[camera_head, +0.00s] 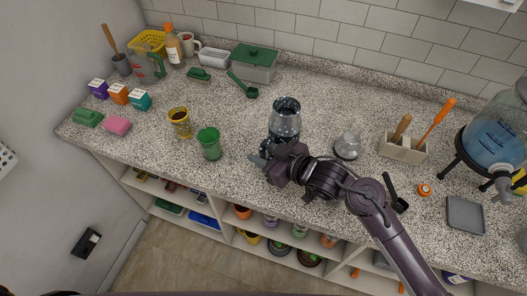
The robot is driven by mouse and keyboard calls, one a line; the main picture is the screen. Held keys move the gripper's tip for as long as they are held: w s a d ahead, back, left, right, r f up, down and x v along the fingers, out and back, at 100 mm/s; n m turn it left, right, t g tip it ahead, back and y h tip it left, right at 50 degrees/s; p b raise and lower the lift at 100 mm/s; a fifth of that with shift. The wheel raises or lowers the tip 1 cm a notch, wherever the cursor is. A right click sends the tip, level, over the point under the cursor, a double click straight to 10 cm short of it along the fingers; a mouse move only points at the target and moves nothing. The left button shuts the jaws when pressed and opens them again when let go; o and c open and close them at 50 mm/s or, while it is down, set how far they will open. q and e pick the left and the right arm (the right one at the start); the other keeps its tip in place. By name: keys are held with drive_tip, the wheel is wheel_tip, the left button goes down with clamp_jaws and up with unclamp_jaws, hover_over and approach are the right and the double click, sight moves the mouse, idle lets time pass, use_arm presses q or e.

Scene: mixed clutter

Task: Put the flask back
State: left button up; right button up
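My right gripper (262,159) reaches in from the lower right, low over the front part of the counter, with its fingers pointing left. I cannot tell whether the fingers are open or shut. A tall clear glass vessel with a dark rim (285,122) stands just behind it; the gripper body hides its lower part, and I cannot tell whether they touch. A small round clear glass flask (347,146) stands upright on the counter right of the gripper, behind my forearm. I cannot tell which of the two glass pieces is the task's flask. My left gripper is not in view.
The speckled counter (330,105) has free room behind the glass vessels. A yellow cup (180,123) and a green cup (209,143) stand to the left. A utensil holder (403,147), water dispenser (496,140) and grey tray (465,213) are at right. Open shelves lie below.

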drive_tip(key=shift+r, duration=0.2)
drive_tip(key=b+v, duration=0.1)
drive_tip(key=v, duration=1.1)
drive_tip(key=shift+f, duration=0.1)
